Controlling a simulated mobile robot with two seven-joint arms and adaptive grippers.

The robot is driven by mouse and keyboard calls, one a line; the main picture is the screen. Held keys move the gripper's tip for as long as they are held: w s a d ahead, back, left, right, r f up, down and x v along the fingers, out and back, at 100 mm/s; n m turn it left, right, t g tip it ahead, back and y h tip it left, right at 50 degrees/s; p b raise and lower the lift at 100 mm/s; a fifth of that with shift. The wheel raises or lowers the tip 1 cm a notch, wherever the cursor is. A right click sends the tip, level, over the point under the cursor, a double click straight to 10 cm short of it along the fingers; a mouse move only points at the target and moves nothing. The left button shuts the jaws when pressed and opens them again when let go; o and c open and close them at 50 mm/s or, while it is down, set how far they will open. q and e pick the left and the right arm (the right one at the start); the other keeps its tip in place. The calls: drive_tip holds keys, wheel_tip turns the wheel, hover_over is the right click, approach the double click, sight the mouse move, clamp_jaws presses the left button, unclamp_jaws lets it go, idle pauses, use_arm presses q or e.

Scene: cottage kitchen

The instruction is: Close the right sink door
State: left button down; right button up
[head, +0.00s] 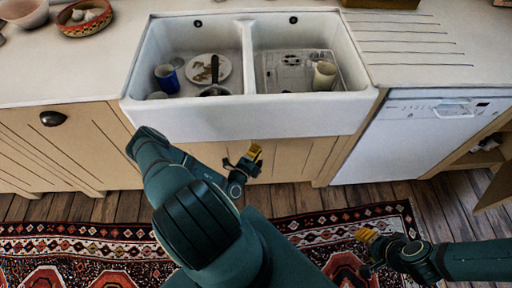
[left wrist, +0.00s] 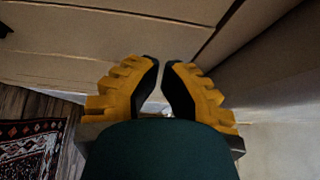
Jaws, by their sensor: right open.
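The right sink door (head: 298,160) is a beige plank panel under the right basin of the white sink (head: 247,119). It looks about flush with the front, but the sink's overhang hides its top, so I cannot tell whether it is slightly ajar. My left gripper (head: 255,151) is low in front of the sink doors, just left of the right door. In the left wrist view its yellow fingers (left wrist: 160,68) nearly meet at the tips, with nothing between them, facing beige panels. My right gripper (head: 364,238) is open and empty above the rug, away from the doors.
The white dishwasher (head: 410,140) stands right of the sink cabinet. An open cabinet (head: 490,155) is at the far right. A patterned rug (head: 90,255) covers the wooden floor. A blue mug (head: 167,79), a plate and a cream cup (head: 324,75) are in the basins.

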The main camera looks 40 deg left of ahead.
use_arm(q)
drive_tip(key=a+p+v, duration=0.1)
drive_tip(key=v, duration=0.9)
drive_tip(key=shift+s+a, duration=0.2)
drive_tip(key=shift+s, duration=0.2)
